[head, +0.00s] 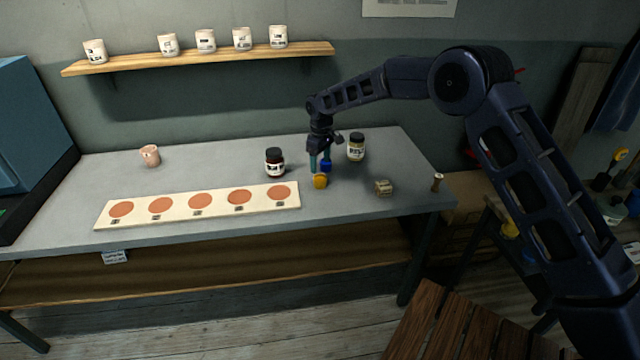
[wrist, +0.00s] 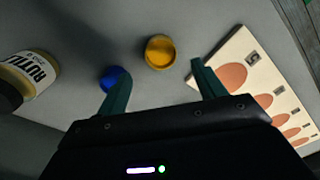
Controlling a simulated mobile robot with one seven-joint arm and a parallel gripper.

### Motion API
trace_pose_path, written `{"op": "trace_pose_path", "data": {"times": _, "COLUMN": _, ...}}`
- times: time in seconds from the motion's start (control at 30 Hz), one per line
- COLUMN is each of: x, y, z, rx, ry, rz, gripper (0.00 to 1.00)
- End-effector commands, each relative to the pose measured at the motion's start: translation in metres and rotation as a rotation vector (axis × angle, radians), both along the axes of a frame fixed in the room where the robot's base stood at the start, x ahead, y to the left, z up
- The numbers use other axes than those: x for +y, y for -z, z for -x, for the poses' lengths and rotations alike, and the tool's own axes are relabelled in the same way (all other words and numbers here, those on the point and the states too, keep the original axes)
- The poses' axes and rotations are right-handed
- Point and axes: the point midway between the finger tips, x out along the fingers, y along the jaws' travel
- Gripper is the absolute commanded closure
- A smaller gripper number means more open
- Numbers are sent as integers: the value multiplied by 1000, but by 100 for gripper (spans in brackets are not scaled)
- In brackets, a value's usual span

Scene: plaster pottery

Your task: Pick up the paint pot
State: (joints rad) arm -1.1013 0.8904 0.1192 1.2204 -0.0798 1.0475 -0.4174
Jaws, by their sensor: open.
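Two small paint pots stand close together on the grey table, a yellow one (head: 320,181) and a blue one (head: 326,167). The task does not say which is meant. My gripper (head: 319,167) points down at them, open and empty. In the wrist view the yellow pot (wrist: 160,52) shows its open round top just beyond the gap between the fingertips (wrist: 158,68). The blue pot (wrist: 113,77) is beside the left finger, which hides part of it. I cannot tell whether that finger touches it.
A jar labelled RUTILE (head: 356,150) stands right of the gripper, a dark jar (head: 275,166) left. A pale board with orange discs (head: 181,210) lies front left. A wall shelf (head: 130,66) holds several white pots.

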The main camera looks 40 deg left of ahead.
Motion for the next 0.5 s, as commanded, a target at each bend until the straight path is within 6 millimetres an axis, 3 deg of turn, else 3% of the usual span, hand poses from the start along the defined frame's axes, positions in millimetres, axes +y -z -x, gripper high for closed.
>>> {"op": "trace_pose_path", "data": {"times": 0.13, "x": 0, "y": 22, "z": 1, "rx": 0, "ry": 0, "rz": 1, "gripper": 31}}
{"op": "trace_pose_path", "data": {"times": 0.5, "x": 1, "y": 52, "z": 3, "rx": 0, "ry": 0, "rz": 2, "gripper": 31}}
